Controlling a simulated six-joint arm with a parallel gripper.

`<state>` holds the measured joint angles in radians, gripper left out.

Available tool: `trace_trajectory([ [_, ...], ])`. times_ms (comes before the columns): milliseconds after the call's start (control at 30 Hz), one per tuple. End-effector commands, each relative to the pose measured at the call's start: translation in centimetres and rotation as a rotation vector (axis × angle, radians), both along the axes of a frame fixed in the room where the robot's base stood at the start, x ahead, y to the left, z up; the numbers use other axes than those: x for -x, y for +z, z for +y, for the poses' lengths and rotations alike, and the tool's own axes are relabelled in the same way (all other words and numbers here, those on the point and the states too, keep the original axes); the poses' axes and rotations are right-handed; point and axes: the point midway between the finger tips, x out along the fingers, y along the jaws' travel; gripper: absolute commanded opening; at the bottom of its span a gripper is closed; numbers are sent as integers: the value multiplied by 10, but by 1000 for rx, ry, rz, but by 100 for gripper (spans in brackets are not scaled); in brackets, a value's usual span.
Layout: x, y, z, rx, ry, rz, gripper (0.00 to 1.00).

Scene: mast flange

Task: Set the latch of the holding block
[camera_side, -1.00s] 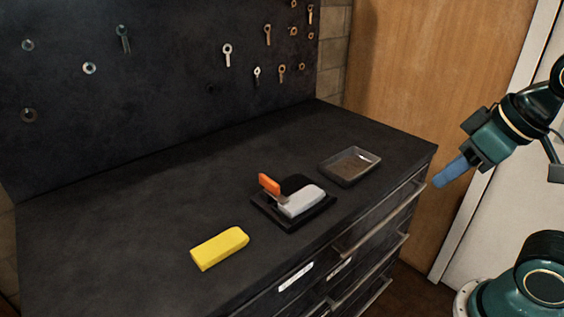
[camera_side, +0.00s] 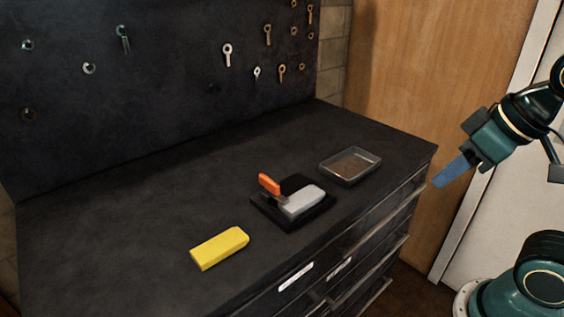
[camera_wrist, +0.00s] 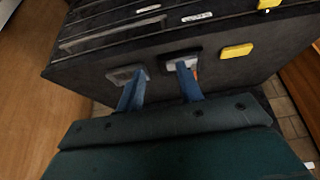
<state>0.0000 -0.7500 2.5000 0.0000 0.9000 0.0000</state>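The holding block is a black base (camera_side: 263,208) on the bench, with a light grey piece (camera_side: 303,201) on it. Its orange latch lever (camera_side: 269,184) stands up, tilted, at the left end of the grey piece. In the wrist view the grey piece (camera_wrist: 181,62) shows beyond the right finger, with a bit of the orange latch (camera_wrist: 195,72) beside it, partly hidden by the finger. My gripper (camera_side: 436,184) is off the bench's right end, well away from the block. Its blue fingers are apart and empty in the wrist view (camera_wrist: 161,70).
A yellow block (camera_side: 220,248) lies left of the holding block. A shallow grey tray (camera_side: 350,166) stands to its right. A dark pegboard (camera_side: 170,70) with hanging tools and rings rises behind. Drawer handles stick out along the bench front. The left bench top is clear.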

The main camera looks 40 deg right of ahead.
Motion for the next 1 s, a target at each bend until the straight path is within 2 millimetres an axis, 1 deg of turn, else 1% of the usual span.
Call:
trace_trajectory([
  [267, -1, 1, 0, 0, 0, 2, 35],
  [467, -14, 11, 2, -4, 2, 23, 35],
  [667, -43, 29, 6, -9, 4, 68, 35],
  [800, -71, 42, 10, -15, 4, 106, 35],
  [1000, -113, 55, 18, -18, 6, 163, 35],
])
